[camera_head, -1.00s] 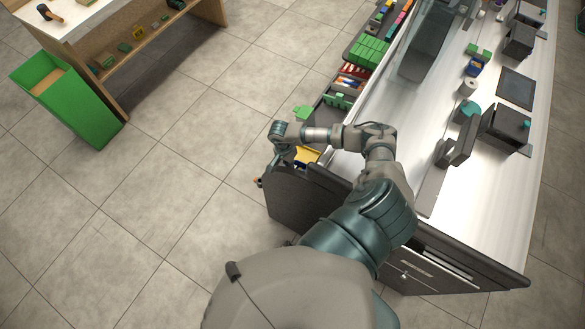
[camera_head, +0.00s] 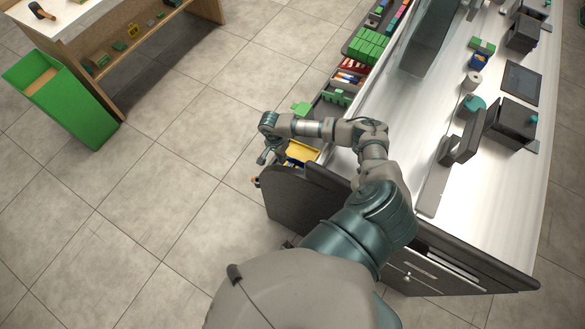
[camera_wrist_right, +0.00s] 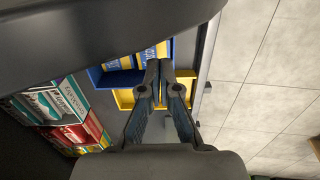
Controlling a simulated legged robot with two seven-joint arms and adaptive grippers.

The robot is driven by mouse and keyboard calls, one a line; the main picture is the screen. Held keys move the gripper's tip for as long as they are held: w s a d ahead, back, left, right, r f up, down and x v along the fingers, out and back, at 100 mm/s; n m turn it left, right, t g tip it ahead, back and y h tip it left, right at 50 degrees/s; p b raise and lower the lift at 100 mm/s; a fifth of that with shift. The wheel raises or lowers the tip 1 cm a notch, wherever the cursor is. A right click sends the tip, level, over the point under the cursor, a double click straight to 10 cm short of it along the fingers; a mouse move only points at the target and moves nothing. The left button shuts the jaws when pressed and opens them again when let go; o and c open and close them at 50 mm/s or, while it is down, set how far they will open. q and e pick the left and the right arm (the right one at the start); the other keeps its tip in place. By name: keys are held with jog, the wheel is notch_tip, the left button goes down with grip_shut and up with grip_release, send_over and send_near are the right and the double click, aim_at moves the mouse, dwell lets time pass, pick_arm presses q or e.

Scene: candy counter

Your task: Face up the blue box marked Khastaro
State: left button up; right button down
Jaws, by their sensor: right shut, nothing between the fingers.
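In the right wrist view, blue-and-yellow boxes stand in a blue tray (camera_wrist_right: 97,76); one box (camera_wrist_right: 117,64) is left of the fingers and another (camera_wrist_right: 146,54) is partly behind them. Their lettering is too small to read, so I cannot tell which is the blue box marked Khastaro. My right gripper (camera_wrist_right: 159,66) is shut and empty, its fingertips in front of the blue tray and a yellow tray (camera_wrist_right: 124,99). In the head view, my right gripper (camera_head: 265,157) hangs beside the shelf end near the yellow tray (camera_head: 302,151). My left gripper is not in view.
Red and teal boxes (camera_wrist_right: 65,102) fill trays at left in the wrist view. In the head view, green boxes (camera_head: 369,45) sit farther along the shelf. The white counter (camera_head: 405,120) runs at right. Open tiled floor lies left; a green bin (camera_head: 75,105) stands there.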

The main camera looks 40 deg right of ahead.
jog(key=shift+w+d+f, duration=0.1)
jog(key=shift+d+f, duration=0.1)
jog(key=shift+d, duration=0.3)
jog(key=shift+w+d+f, duration=0.1)
jog(key=shift+d+f, duration=0.1)
jog(key=shift+d, duration=0.3)
jog(key=shift+a+r, duration=0.1)
jog(key=shift+a, duration=0.3)
pick_arm(q)
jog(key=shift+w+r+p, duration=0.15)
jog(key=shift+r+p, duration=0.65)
jog(key=shift+p, duration=0.05)
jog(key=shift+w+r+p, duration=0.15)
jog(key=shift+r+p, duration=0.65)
jog(key=shift+p, duration=0.05)
pick_arm(e)
notch_tip(320, 180, up, 8)
jog(key=w+a, duration=0.1)
jog(key=a, duration=0.1)
jog(key=shift+f, duration=0.25)
